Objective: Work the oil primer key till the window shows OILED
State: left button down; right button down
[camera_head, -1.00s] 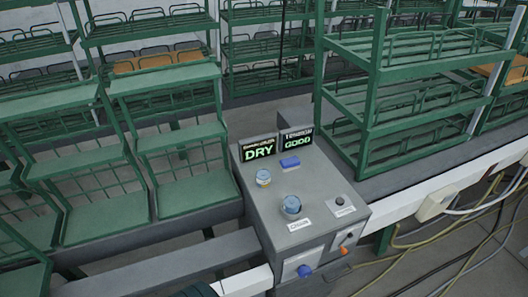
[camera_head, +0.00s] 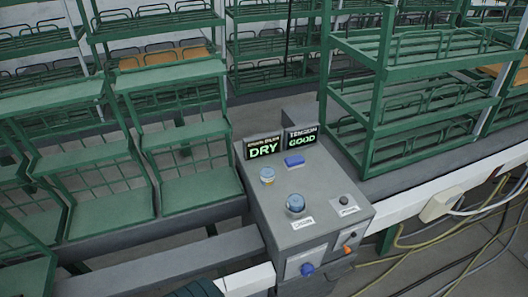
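A grey console (camera_head: 325,187) stands in the middle of the view with two small display windows at its back edge. The left window (camera_head: 263,148) reads DRY in green. The right window (camera_head: 301,138) reads TENSION GOOD. A small dark round key (camera_head: 344,200) sits at the right of the console top, above a small label too blurred to read surely; it may be the oil primer key. Neither gripper is in view.
A blue block (camera_head: 294,161) and a smaller blue-and-yellow knob (camera_head: 267,175) are on the console top. A blue knob (camera_head: 307,269) and an orange one (camera_head: 347,249) are on its front. Green racks (camera_head: 400,100) stand behind; cables (camera_head: 470,250) lie at right.

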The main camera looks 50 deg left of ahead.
aim_at(344, 200)
jog(key=i+l+u, duration=0.1)
jog(key=u, duration=0.9)
jog(key=i+l+u, duration=0.25)
jog(key=l, duration=0.2)
jog(key=l+u, duration=0.3)
jog(key=l, duration=0.2)
jog(key=l+u, duration=0.25)
jog(key=l, duration=0.55)
jog(key=i+l, duration=0.1)
jog(key=l, duration=0.15)
